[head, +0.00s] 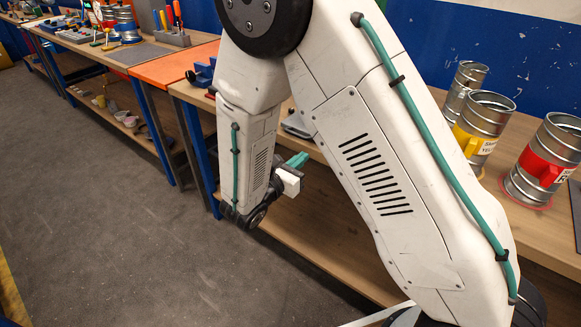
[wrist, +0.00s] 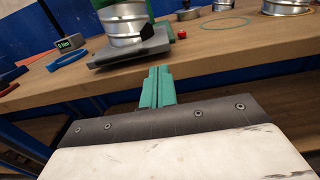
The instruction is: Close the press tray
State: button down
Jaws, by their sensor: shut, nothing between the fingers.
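My gripper (wrist: 157,90) has teal fingers that are together and empty. In the wrist view they point at the front edge of the wooden bench. Just beyond and to the left, a dark grey slab (wrist: 150,47), which looks like the press tray, lies on the bench near its edge. A silver metal duct piece (wrist: 124,22) stands at the slab, with green parts around it. How far the tray is out is unclear. In the head view, my gripper (head: 297,162) is beside the bench edge, and a grey piece (head: 297,124) behind it is mostly hidden by my arm.
In the wrist view, a small red button-like piece (wrist: 181,34) and a green ring (wrist: 226,24) lie on the bench (wrist: 230,50). In the head view, silver ducts with yellow (head: 482,130) and red (head: 547,160) bands stand at right. The floor (head: 90,230) at left is clear.

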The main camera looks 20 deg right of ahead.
aim_at(315, 147)
jog(key=x, duration=0.7)
jog(key=shift+w+d, duration=0.1)
jog(key=shift+d, duration=0.1)
